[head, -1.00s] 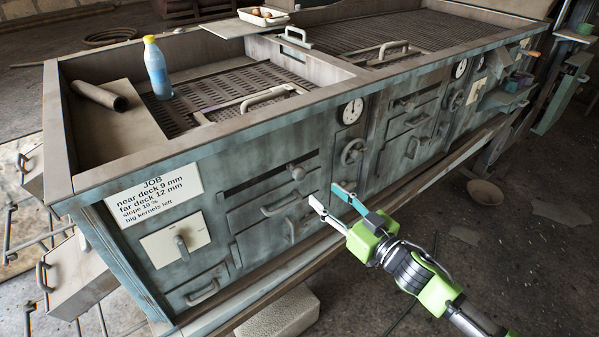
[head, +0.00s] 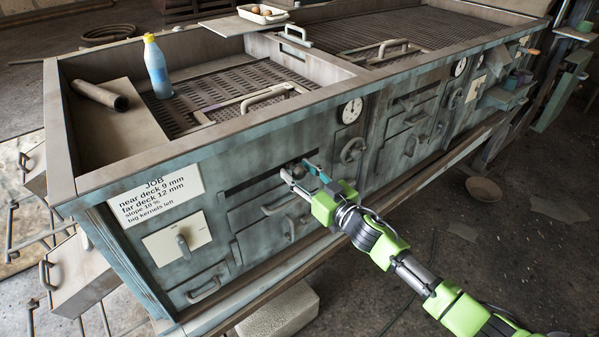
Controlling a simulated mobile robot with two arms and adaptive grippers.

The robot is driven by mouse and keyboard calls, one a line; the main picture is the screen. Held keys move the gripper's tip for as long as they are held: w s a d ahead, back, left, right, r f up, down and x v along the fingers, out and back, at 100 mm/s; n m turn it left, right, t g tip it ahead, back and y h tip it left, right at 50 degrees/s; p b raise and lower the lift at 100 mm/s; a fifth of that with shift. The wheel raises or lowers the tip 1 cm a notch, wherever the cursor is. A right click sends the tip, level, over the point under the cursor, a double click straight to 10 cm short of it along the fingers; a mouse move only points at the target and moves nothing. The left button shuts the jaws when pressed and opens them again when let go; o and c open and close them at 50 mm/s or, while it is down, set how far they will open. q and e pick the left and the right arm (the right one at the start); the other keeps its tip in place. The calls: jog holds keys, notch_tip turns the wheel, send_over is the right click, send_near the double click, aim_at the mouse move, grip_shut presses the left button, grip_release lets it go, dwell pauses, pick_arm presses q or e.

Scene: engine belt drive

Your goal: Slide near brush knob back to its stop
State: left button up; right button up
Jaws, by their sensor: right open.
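The near brush knob (head: 297,172) is a small grey round knob just below the right part of a dark horizontal slot (head: 255,185) in the front panel of the machine. My right gripper (head: 296,168) is open, with its two fingertips at the knob, one to its left and one to its upper right. The fingers partly cover the knob, and I cannot tell whether they touch it. My left gripper is not in view.
A drawer handle (head: 280,204) and a small lever (head: 304,219) sit below the knob. A blue bottle (head: 157,67) stands on the deck.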

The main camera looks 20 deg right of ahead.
grip_shut()
jog(key=s+a, duration=0.2)
jog(key=a, duration=0.3)
jog(key=s+a+p, duration=0.1)
jog(key=s+a, duration=0.1)
jog(key=a, duration=0.3)
jog(key=s+a, duration=0.1)
jog(key=a, duration=0.4)
jog(key=shift+s+a, duration=0.4)
grip_release()
jog(key=shift+a, duration=0.15)
jog(key=shift+s, duration=0.1)
jog(key=shift+s+d+f, duration=0.1)
jog(key=shift+s+d, duration=0.15)
jog(key=shift+s, duration=0.05)
jog(key=v, duration=1.1)
jog(key=shift+s, duration=0.1)
